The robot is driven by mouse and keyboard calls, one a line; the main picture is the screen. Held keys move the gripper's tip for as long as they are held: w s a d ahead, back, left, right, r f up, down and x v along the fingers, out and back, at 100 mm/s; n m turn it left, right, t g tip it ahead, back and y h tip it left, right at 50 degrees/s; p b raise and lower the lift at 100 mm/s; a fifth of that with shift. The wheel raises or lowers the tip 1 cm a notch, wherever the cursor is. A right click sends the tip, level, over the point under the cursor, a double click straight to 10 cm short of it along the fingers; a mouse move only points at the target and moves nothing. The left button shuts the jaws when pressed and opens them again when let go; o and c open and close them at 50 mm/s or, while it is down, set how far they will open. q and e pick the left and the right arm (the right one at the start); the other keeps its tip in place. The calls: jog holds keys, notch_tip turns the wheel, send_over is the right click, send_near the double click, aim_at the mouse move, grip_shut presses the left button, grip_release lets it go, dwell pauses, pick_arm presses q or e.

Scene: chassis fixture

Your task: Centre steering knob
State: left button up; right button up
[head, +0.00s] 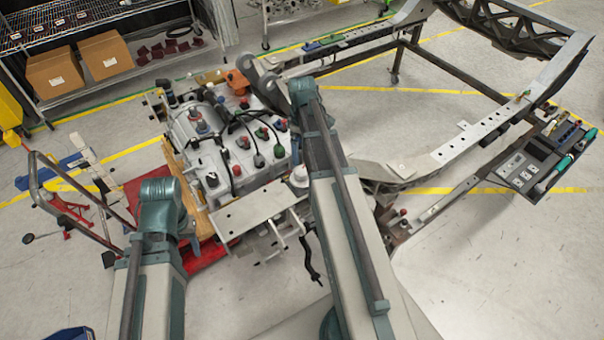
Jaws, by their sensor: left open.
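A grey drive unit (225,140) with several red, black and green knobs and caps sits at the centre left. I cannot tell which one is the steering knob. A small white round part (298,178) stands at the unit's right edge, close beside my right arm. My right arm crosses the middle and hides part of the unit's right side. The right gripper cannot be made out.
A metal chassis frame (465,140) fills the right side. A tool tray (545,160) stands at far right. A red cart (205,255) is under the unit. A dark bent handle (311,262) hangs at front. Boxes (55,72) sit on a shelf behind. Lower right floor is clear.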

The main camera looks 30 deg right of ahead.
aim_at(302, 169)
notch_tip(302, 169, down, 10)
jog(key=b, duration=0.9)
jog(key=shift+f, duration=0.1)
jog(key=shift+c, duration=0.3)
jog(key=c, duration=1.3)
jog(key=shift+m, duration=0.3)
